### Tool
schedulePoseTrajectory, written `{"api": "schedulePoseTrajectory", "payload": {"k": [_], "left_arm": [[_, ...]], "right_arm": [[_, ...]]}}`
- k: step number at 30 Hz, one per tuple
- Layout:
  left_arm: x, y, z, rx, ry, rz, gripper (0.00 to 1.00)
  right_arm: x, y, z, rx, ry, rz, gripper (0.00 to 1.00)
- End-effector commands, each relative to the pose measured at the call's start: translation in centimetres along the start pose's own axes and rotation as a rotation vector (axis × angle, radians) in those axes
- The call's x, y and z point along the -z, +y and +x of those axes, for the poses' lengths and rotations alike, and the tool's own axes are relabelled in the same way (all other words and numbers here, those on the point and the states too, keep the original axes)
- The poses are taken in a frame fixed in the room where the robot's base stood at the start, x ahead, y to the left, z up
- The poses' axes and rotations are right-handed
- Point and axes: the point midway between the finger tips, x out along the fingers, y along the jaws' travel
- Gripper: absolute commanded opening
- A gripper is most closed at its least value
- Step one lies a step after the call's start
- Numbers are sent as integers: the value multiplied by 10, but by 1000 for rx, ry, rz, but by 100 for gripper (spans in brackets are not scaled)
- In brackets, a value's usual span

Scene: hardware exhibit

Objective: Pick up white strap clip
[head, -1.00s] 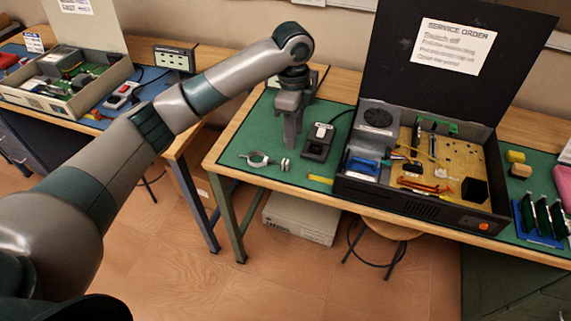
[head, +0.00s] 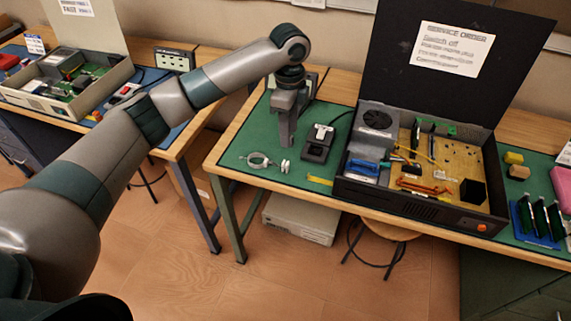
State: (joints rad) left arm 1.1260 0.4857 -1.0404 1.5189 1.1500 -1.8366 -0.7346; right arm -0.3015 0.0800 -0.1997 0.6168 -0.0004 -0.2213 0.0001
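A pale ring-shaped strap (head: 258,161) lies on the green mat (head: 232,150) at the front left of the middle bench. A small whitish clip-like piece (head: 285,167) lies just to its right. My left gripper (head: 287,143) points down over the mat, behind and above these pieces and apart from them. Its fingers overlap in this view, so I cannot tell whether they are open or shut. I see nothing held at the tips. My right gripper is out of view.
A black device with a white top (head: 319,143) stands close right of my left gripper. Beyond it is an open black computer case (head: 415,207) with a raised lid (head: 400,60). A yellow piece (head: 319,181) lies near the bench's front edge.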

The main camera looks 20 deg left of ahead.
Motion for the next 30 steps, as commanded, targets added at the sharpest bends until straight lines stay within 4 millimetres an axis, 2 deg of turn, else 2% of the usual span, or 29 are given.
{"api": "schedulePoseTrajectory", "payload": {"k": [9, 15, 30], "left_arm": [[-1, 1, 56, -4, -1, -1, 38], [-1, 1, 79, -2, -2, 0, 38], [-1, 1, 86, -1, -1, 0, 38]], "right_arm": [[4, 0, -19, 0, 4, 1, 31], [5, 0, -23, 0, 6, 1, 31], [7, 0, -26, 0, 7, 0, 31]]}}
